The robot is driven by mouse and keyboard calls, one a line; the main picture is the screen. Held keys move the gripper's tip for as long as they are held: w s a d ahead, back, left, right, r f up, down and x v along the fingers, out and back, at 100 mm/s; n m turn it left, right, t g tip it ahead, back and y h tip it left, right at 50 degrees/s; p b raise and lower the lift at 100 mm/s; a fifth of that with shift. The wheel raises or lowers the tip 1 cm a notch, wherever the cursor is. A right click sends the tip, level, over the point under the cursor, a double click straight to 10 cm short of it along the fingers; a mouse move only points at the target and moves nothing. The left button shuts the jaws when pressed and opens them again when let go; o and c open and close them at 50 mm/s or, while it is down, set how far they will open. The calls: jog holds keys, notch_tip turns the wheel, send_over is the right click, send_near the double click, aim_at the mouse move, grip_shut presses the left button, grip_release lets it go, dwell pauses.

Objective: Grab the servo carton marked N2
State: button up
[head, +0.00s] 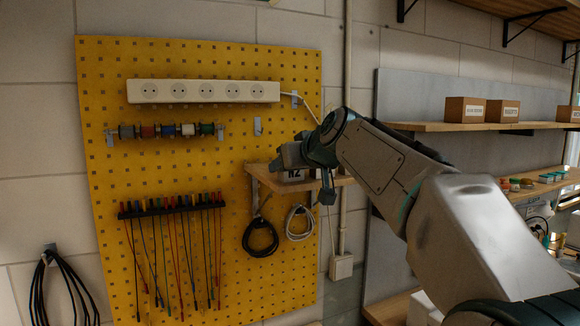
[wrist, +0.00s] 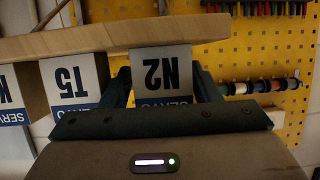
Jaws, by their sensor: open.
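The carton marked N2 (wrist: 160,72) has a white face with black lettering and a blue band. It appears upside down in the wrist view and stands on a small wooden shelf (wrist: 50,42). In the head view, part of its N2 label (head: 294,175) shows under my gripper (head: 312,178). My gripper is open, with one dark finger on each side of the N2 carton in the wrist view. I cannot tell whether the fingers touch it. The carton's back is hidden.
A carton marked T5 (wrist: 72,80) stands close beside N2, near one finger. Another carton (wrist: 10,98) is cut off at the left edge. The shelf is fixed to a yellow pegboard (head: 230,165) with a power strip (head: 204,91), spools and hanging cables (head: 261,238).

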jog(key=shift+s+r, duration=0.15)
jog(key=shift+s, duration=0.1)
jog(key=shift+c, duration=0.6)
jog(key=shift+s, duration=0.1)
jog(key=c, duration=0.5)
jog(key=shift+a, duration=0.1)
jog(key=shift+c, duration=0.7)
